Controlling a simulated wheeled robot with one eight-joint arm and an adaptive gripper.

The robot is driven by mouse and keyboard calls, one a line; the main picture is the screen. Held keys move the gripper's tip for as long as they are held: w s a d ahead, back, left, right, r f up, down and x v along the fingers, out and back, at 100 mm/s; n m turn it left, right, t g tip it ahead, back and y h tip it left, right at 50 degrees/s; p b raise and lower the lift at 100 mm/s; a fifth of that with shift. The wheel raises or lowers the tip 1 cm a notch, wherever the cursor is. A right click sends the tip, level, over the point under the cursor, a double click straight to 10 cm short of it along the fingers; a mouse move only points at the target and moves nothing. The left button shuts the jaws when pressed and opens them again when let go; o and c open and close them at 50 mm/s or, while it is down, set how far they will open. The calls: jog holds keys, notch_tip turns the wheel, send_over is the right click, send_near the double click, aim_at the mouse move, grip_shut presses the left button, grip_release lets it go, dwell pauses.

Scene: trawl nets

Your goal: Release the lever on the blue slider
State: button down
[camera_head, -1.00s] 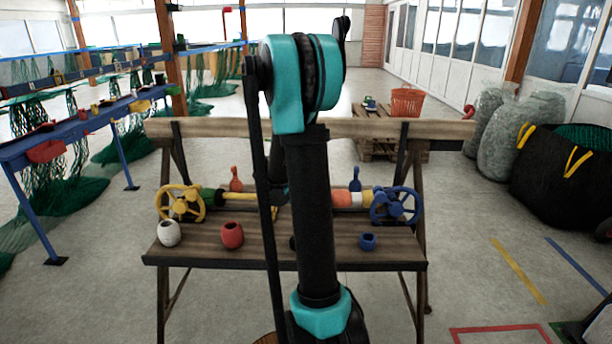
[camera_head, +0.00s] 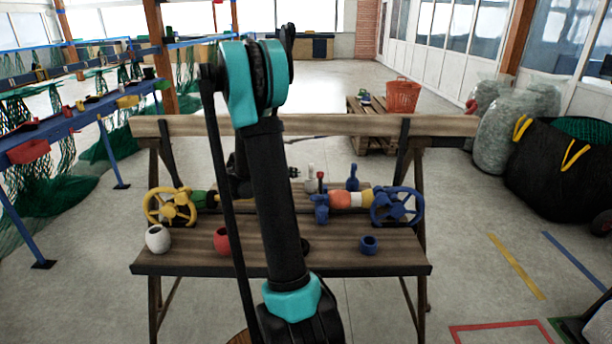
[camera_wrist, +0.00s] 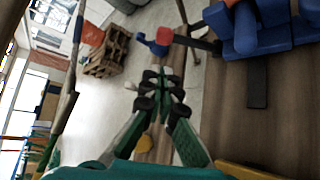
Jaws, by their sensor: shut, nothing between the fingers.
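A blue block-like part, which looks like the blue slider (camera_head: 321,210), sits on the bench beside the orange and white float rod. A thin upright with a red tip (camera_head: 321,180) stands just behind it and may be its lever. In the wrist view large blue blocks (camera_wrist: 245,35) fill the upper right. A smaller blue piece with a red end (camera_wrist: 158,40) lies beyond my fingertips. My gripper (camera_wrist: 160,86) is shut and empty, apart from the blue parts.
A yellow wheel (camera_head: 171,206) and a blue wheel (camera_head: 397,206) flank the bench. A blue upright handle (camera_head: 352,178) stands behind the float rod.

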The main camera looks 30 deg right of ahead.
aim_at(320, 186)
jog(key=x, duration=0.9)
jog(key=shift+d, duration=0.4)
